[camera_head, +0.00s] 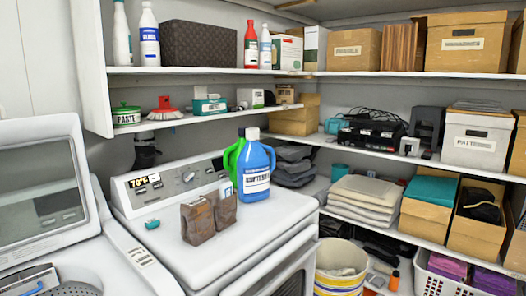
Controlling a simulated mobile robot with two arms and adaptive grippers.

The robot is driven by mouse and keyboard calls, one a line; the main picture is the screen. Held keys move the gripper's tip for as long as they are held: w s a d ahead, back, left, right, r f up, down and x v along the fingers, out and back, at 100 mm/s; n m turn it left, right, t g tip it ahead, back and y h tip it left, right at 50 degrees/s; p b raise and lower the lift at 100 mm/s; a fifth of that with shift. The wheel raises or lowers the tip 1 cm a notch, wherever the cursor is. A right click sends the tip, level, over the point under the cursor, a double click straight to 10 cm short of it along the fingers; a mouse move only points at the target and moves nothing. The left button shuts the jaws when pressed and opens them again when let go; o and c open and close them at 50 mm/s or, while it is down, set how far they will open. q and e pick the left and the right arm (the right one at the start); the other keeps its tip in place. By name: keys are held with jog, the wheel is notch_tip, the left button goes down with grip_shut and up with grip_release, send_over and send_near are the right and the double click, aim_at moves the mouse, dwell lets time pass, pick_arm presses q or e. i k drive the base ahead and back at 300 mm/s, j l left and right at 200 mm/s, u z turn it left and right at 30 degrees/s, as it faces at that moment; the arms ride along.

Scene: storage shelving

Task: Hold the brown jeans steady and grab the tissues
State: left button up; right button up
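A brown, crumpled, cloth-like item (209,216) stands on top of the white dryer (270,222), near its middle. It has two upright parts side by side and may be the brown jeans; I cannot tell for sure. A teal and white box (209,106) on the middle shelf has a white piece on top and may be the tissues; its label is too small to read. Neither of my grippers is in view, and nothing is touching these things.
A blue jug (256,172) and a green jug (233,157) stand behind the brown item. A small teal object (152,224) lies to its left. An open-lidded washer (40,200) is at left. Loaded shelves line the back and right. The dryer's front right top is clear.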

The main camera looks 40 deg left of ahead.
aim_at(226, 190)
jog(key=i+u, duration=0.5)
jog(key=i+l+u, duration=0.15)
jog(key=i+u, duration=0.3)
jog(key=i+l+u, duration=0.25)
jog(key=u, duration=0.25)
jog(key=i, duration=0.1)
